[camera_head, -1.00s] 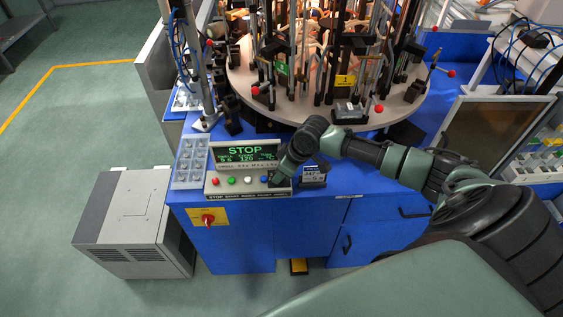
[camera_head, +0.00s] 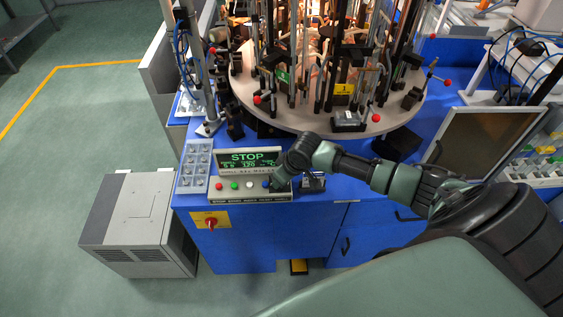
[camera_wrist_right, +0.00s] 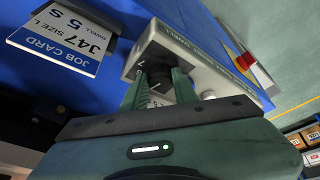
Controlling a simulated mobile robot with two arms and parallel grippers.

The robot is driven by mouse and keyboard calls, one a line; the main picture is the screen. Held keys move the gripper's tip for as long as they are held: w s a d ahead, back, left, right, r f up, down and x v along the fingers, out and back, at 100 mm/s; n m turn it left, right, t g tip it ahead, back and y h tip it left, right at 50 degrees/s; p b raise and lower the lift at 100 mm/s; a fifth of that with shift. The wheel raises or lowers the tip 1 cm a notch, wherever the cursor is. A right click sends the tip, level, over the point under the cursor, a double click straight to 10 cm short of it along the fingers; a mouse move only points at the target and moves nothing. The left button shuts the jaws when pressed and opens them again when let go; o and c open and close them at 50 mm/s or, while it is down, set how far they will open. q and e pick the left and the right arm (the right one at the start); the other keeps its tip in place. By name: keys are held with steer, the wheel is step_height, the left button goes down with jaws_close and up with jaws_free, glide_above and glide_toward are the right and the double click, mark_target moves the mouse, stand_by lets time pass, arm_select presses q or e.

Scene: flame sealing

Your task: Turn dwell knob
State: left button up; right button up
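The control box (camera_head: 205,196) sits on the blue bench front with a green "STOP" display (camera_head: 250,158) and a row of coloured buttons. My right gripper (camera_head: 274,186) is down at the right end of this box and hides the dwell knob in the head view. In the right wrist view, the dark dwell knob (camera_wrist_right: 159,77) sits between the two fingertips of my right gripper (camera_wrist_right: 160,86), with dial marks including a 7 beside it. The fingers flank the knob closely; whether they press on it is unclear. My left gripper is out of view.
A job card reading "J47 SIZE L, DWELL 5 S" (camera_wrist_right: 70,38) stands just right of the box. A grey tray (camera_head: 194,166) lies left of it. The round turntable (camera_head: 290,117) with upright fixtures is behind. A red rotary switch (camera_head: 210,222) is below.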

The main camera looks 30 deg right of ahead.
steer(key=shift+o, duration=0.7)
steer(key=shift+w, duration=0.1)
steer(key=b+v, duration=0.1)
steer(key=v, duration=0.7)
